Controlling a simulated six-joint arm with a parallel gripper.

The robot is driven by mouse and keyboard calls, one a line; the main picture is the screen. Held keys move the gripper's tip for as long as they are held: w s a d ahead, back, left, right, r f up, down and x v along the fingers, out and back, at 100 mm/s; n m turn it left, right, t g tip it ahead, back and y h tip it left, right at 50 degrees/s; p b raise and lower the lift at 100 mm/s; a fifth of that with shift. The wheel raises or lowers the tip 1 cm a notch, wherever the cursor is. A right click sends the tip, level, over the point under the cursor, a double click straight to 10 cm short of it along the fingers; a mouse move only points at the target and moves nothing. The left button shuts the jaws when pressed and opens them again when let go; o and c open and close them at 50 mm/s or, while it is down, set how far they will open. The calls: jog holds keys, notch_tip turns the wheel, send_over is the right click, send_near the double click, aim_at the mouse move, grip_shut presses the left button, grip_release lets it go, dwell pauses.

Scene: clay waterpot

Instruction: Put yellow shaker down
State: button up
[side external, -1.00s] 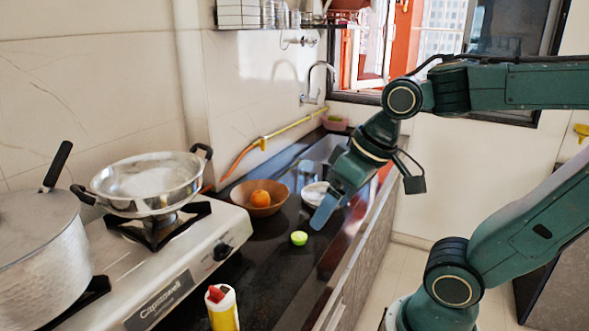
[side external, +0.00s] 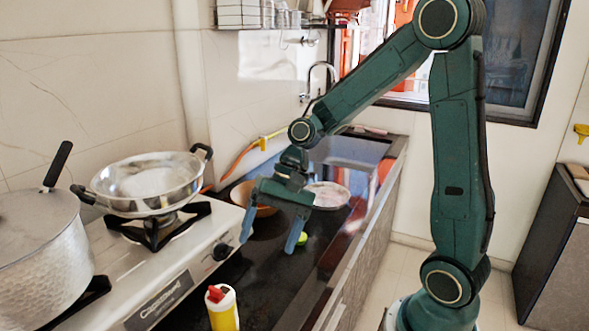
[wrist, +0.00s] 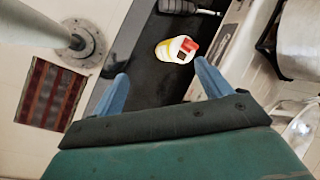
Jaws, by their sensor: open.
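The yellow shaker (side external: 223,310) with a white top and red cap stands upright at the near end of the dark counter, cut off by the bottom edge of the side view. In the wrist view the shaker (wrist: 176,50) shows beyond and between the two blue fingers. My gripper (side external: 270,241) is open and empty, with its fingers pointing down over the counter, farther back than the shaker. The open fingers also show in the wrist view (wrist: 161,72). Nothing touches the shaker.
A stove (side external: 180,280) on the left carries a lidded pot (side external: 35,245) and a steel pan (side external: 150,180). Counter (side external: 270,285) between gripper and shaker is clear.

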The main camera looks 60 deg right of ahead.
jog(key=w+d+f+m+y, duration=0.2)
jog(key=w+f+m+y, duration=0.3)
jog(key=f+m, duration=0.5)
jog(key=shift+w+d+f+m+t+y, duration=0.15)
jog(key=shift+d+f+m+t+y, duration=0.2)
jog(key=shift+y, duration=0.95)
jog(key=shift+a+r, duration=0.1)
jog(key=shift+a, duration=0.05)
send_near(212, 317)
jog(key=shift+x, duration=1.7)
jog(key=shift+x, duration=2.6)
jog(key=shift+w, duration=0.1)
jog(key=shift+c, duration=0.3)
